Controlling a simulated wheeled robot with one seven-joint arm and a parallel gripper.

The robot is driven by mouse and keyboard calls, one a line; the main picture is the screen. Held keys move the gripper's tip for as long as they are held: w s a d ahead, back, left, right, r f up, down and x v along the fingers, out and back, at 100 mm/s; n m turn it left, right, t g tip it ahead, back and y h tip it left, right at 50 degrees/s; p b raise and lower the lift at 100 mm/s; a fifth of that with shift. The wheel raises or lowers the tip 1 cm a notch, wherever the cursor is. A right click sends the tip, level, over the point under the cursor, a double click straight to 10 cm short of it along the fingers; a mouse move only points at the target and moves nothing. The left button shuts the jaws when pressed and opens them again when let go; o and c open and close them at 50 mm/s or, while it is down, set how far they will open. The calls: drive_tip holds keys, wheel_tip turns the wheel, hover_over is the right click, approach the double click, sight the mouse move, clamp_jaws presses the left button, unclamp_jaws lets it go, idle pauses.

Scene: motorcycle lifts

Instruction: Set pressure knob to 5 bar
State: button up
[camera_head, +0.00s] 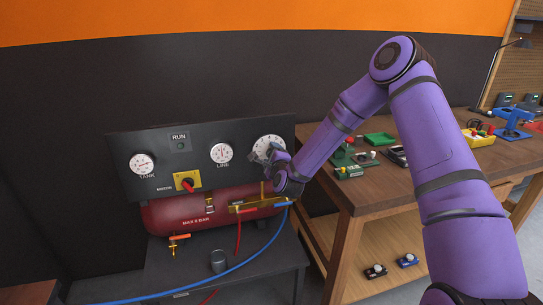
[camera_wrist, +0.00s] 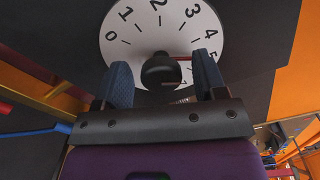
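In the head view, my gripper (camera_head: 268,156) is in front of the dial (camera_head: 269,142) at the panel's right and hides the knob.
The dark panel (camera_head: 120,150) also carries a TANK gauge (camera_head: 142,163), a LINE gauge (camera_head: 221,153), a RUN lamp (camera_head: 180,146) and a red motor switch (camera_head: 188,185). A red tank (camera_head: 175,213) and hoses lie below. A wooden workbench (camera_head: 375,190) stands close at right.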

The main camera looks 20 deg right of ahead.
drive_tip(key=s, duration=1.1)
drive_tip(key=shift+w, duration=0.1)
drive_tip(key=s+d+r+n+g+y, duration=0.1)
drive_tip(key=s+r+n+g, duration=0.3)
drive_tip(key=r+n, duration=0.4)
drive_tip(key=s+r+n+g, duration=0.3)
drive_tip(key=s+r+n, duration=0.2)
drive_tip(key=r+n, duration=0.3)
drive_tip(key=s+d+r+n+g, duration=0.2)
drive_tip(key=s+r, duration=0.2)
drive_tip(key=s, duration=0.5)
drive_tip(key=s+d+r+n+g, duration=0.2)
drive_tip(key=s+r, duration=0.1)
drive_tip(key=s, duration=0.7)
drive_tip(key=s+d+r+n+g+h, duration=0.1)
drive_tip(key=s+r, duration=0.3)
drive_tip(key=s, duration=0.5)
drive_tip(key=shift+s+d+r+n+g, duration=0.4)
drive_tip(key=shift+d+n, duration=0.1)
drive_tip(key=shift+n, duration=0.1)
